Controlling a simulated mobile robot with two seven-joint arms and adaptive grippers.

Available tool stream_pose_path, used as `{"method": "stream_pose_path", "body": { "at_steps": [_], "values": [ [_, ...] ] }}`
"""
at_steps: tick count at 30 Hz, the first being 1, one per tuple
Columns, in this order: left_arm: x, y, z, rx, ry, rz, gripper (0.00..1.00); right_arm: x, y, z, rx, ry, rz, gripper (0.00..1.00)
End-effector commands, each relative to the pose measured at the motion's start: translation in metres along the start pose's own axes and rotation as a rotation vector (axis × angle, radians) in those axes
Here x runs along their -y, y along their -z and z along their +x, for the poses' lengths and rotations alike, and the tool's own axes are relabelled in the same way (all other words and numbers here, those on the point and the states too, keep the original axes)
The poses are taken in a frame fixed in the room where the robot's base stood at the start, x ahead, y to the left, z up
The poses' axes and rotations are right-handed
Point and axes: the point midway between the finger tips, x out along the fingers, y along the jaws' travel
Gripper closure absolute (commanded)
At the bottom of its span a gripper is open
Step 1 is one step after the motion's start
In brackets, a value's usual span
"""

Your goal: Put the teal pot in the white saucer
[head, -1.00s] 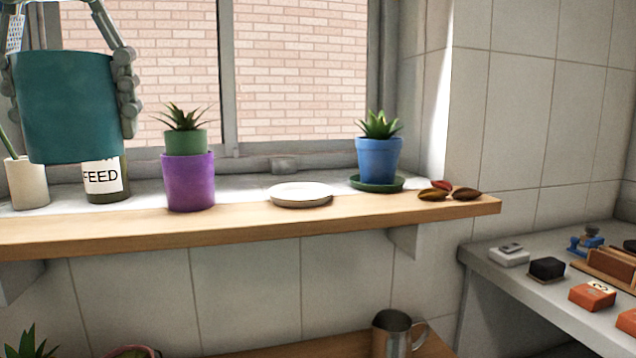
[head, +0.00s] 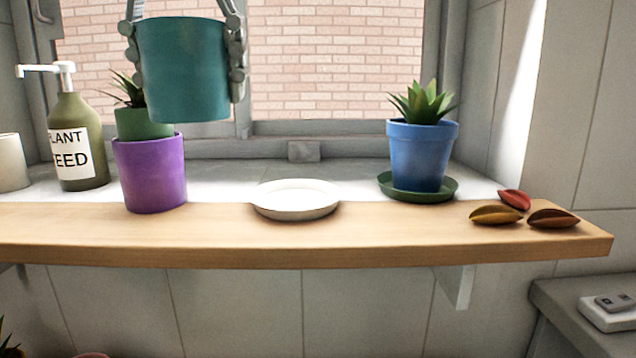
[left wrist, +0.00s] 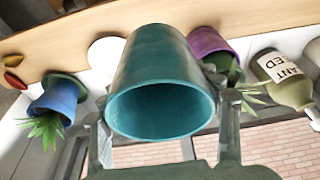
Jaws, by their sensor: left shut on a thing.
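The teal pot (head: 183,70) hangs upright in the air, above and left of the white saucer in the head view. My left gripper (head: 186,62) is shut on the teal pot, with a finger on each side of it. The pot also shows in the left wrist view (left wrist: 155,65), its open mouth toward the camera and empty, between the fingers (left wrist: 165,118). The white saucer (head: 296,197) lies empty on the wooden shelf; it is partly hidden behind the pot in the left wrist view (left wrist: 103,58). My right gripper is not in view.
A purple pot (head: 152,175) with a green pot (head: 145,124) and plant stands left of the saucer. A blue potted plant (head: 420,155) on a green saucer (head: 448,189) stands right, near several seed pods (head: 497,214). A plant feed bottle (head: 78,140) stands far left.

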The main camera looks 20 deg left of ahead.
Motion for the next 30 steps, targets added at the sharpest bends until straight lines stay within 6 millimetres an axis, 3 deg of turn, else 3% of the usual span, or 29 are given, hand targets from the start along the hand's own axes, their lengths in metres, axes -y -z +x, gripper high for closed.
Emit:
{"method": "stream_pose_path", "body": {
  "at_steps": [5, 12, 18, 23, 30],
  "values": [
    [-0.018, 0.006, 0.016, 0.007, 0.003, 0.006, 0.68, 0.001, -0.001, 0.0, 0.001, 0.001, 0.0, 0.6],
    [-0.065, 0.024, 0.056, 0.008, 0.001, 0.006, 0.68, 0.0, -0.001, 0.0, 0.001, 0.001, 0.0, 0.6],
    [-0.093, 0.037, 0.079, 0.003, 0.0, 0.003, 0.68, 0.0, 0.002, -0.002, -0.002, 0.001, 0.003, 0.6],
    [-0.099, 0.039, 0.086, 0.001, 0.0, 0.001, 0.68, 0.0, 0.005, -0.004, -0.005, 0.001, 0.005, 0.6],
    [-0.098, 0.031, 0.117, 0.001, 0.001, -0.001, 0.68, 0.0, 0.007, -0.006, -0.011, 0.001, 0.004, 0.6]
  ]
}}
